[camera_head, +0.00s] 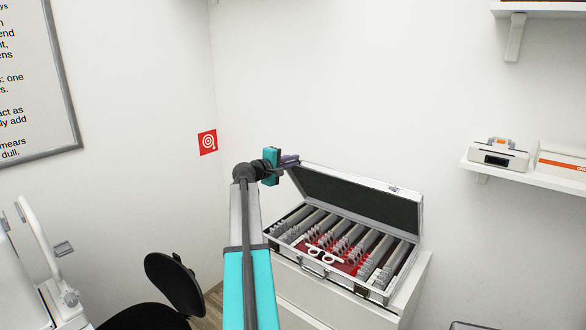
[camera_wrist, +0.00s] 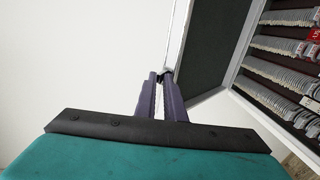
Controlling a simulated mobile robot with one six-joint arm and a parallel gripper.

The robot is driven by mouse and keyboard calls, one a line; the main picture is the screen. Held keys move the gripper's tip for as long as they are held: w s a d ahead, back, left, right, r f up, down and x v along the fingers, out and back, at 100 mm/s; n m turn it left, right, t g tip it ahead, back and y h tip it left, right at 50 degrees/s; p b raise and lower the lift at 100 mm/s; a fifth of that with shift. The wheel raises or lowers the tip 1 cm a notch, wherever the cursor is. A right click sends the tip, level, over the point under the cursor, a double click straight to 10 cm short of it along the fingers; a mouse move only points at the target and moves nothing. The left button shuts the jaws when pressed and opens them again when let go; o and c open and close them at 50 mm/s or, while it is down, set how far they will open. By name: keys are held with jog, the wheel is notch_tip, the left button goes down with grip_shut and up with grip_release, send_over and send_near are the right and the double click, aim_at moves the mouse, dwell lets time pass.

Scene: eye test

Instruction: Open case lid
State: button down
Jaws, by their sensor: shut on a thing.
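The case (camera_head: 384,293) is a silver-edged box on a white cabinet, with rows of grey lens holders on a red lining inside. Its lid (camera_head: 360,199), dark inside with a silver rim, stands raised and tilted up at the back. My gripper (camera_head: 296,160) is at the lid's upper left corner. In the wrist view, the purple fingers (camera_wrist: 163,75) are close together with their tips at the lid's edge, shut on it. The lid (camera_wrist: 212,50) and the case's lens rows (camera_wrist: 281,48) show at right there. The exact contact at the fingertips is small and partly hidden.
The white cabinet (camera_head: 300,296) stands under the case. A black chair (camera_head: 174,284) is at the lower left, beside white equipment (camera_head: 40,245). A wall shelf (camera_head: 520,172) at right holds a device (camera_head: 497,156) and a box (camera_head: 562,160). The wall behind the lid is bare.

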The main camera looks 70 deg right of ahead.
jog(key=shift+s+d+r, duration=0.1)
jog(key=shift+d+r, duration=0.55)
jog(key=shift+r, duration=0.05)
jog(key=c, duration=2.2)
grip_release()
jog(key=shift+s+f, duration=0.25)
jog(key=shift+s, duration=0.15)
jog(key=shift+a, duration=0.1)
jog(key=shift+w, duration=0.1)
jog(key=w+a+r+p, duration=0.2)
jog(key=a+r+p, duration=0.3)
jog(key=r, duration=0.8)
jog(key=shift+v, duration=1.55)
jog(key=shift+s+a, duration=0.1)
